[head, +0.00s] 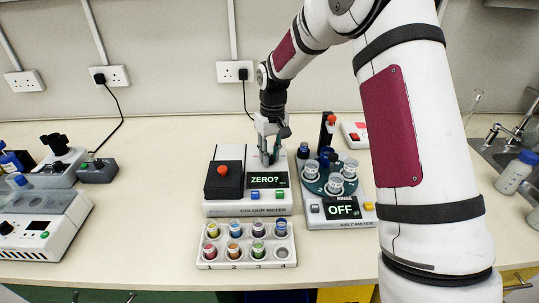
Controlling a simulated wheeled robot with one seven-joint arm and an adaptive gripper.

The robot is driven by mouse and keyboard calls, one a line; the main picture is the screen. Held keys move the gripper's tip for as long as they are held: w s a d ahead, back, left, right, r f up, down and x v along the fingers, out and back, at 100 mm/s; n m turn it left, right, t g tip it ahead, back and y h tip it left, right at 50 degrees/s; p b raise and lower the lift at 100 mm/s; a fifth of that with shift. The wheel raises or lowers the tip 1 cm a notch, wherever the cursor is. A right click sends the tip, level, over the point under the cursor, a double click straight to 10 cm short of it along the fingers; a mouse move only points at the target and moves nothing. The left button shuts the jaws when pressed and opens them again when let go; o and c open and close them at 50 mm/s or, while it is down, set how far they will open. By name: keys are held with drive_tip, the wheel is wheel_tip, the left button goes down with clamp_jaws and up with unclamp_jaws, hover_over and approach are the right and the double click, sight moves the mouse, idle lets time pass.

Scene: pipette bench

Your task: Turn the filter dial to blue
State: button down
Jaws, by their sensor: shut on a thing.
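The colour meter (232,207) is a white box on the bench, with a black lidded block (224,186) topped by a red knob on its left half. Its display (268,180) reads "ZERO?" in green. A blue button (255,195) and a green button (280,195) sit below the display. My gripper (268,162) points down at the back right of the meter, behind the display, shut on the filter dial. The fingers hide the dial, so I cannot tell its colour setting.
A white rack (247,263) with several coloured vials stands in front of the meter. Other instruments stand at the left; a sink is at the far right.

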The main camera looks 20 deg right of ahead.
sight(272, 157)
drive_tip(key=m+b, duration=0.1)
drive_tip(key=m, duration=0.4)
drive_tip(key=shift+a, duration=0.1)
idle(0.5)
drive_tip(key=c, duration=1.4)
unclamp_jaws()
drive_tip(key=shift+o, duration=0.2)
wheel_tip(272, 157, up, 12)
drive_tip(key=shift+d, duration=0.25)
drive_tip(key=shift+s, duration=0.1)
